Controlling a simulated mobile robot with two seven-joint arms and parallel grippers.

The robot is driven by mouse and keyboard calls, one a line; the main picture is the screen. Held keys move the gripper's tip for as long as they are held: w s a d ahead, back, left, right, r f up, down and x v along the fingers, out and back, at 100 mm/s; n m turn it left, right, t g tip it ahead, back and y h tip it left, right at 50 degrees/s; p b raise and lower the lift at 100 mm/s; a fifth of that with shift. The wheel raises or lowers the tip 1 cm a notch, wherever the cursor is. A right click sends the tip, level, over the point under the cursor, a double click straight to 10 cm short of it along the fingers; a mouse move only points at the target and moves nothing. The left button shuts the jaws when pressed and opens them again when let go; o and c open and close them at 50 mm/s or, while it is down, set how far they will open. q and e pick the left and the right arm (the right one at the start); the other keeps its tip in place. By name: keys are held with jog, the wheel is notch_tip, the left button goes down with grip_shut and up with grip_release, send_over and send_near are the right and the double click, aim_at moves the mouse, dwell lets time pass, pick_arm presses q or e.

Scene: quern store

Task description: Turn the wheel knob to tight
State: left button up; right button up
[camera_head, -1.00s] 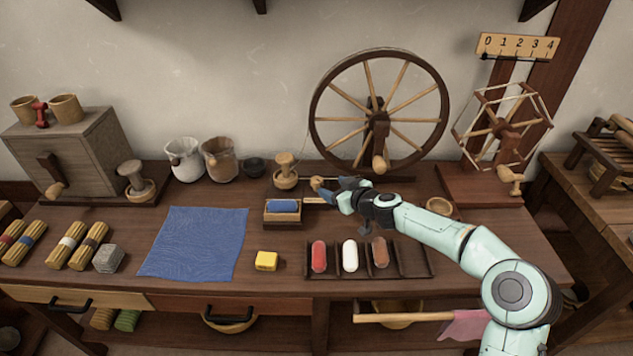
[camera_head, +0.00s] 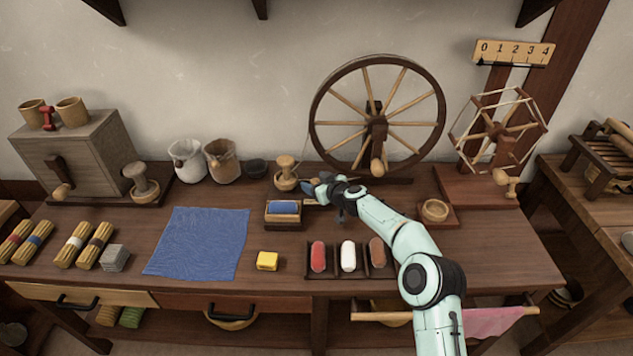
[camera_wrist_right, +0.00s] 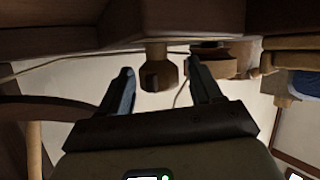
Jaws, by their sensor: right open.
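The spinning wheel (camera_head: 376,122) stands at the back of the bench against the wall, with a wooden crank handle (camera_head: 378,167) at its lower middle. A small wooden knob (camera_wrist_right: 158,74) shows in the right wrist view, between the fingers of my right gripper and apart from them; it appears to be the wheel knob. My right gripper (camera_head: 314,183) is at the left end of the wheel's base and mostly hides the knob in the head view. The right wrist view also shows the gripper (camera_wrist_right: 160,84) open and empty. My left gripper is in neither view.
A small box with a blue pad (camera_head: 284,207) sits close to the left of my gripper. A wooden stamp (camera_head: 286,174) stands behind it. A tray (camera_head: 309,276) of coloured pieces lies in front.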

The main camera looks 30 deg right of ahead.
jog(key=c, duration=0.9)
jog(key=shift+c, duration=0.2)
